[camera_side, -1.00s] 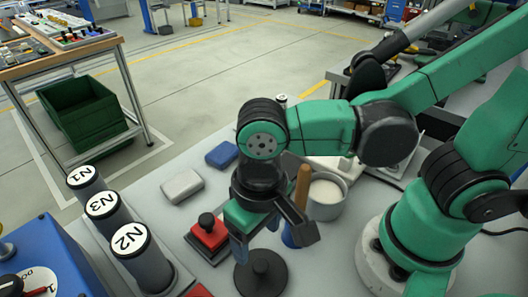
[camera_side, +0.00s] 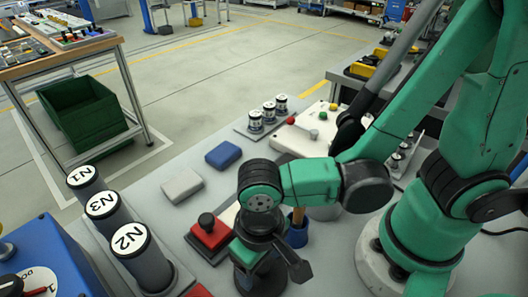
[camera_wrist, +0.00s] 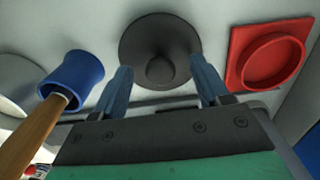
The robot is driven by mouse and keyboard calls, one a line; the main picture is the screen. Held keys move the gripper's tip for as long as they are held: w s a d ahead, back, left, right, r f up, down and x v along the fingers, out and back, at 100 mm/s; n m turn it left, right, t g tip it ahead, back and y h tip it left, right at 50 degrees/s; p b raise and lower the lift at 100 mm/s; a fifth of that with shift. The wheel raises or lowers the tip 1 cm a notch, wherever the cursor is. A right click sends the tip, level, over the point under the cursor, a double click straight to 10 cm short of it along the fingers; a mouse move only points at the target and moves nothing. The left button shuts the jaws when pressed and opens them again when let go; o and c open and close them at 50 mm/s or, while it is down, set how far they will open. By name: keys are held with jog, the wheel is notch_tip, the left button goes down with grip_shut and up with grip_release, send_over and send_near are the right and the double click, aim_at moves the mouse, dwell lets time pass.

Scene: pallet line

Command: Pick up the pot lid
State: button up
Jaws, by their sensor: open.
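The pot lid is a dark grey round disc with a raised knob. In the wrist view the lid (camera_wrist: 160,28) lies flat on the light surface at top middle. My gripper (camera_wrist: 162,75) is open, its two blue fingers apart, with the knob appearing between their tips. No contact with the knob shows. In the side view my gripper (camera_side: 262,272) is low over the lid (camera_side: 266,287) and hides most of it.
A blue holder (camera_wrist: 72,80) with a wooden handle (camera_wrist: 32,135) stands close to the lid. A red square piece (camera_wrist: 236,58) with a round ring lies on its other side. In the side view, a red block (camera_side: 209,238) with a black knob and grey N-marked cylinders (camera_side: 140,265) stand left.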

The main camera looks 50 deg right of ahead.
grip_shut()
jog(key=shift+r, duration=0.1)
dwell(0.3)
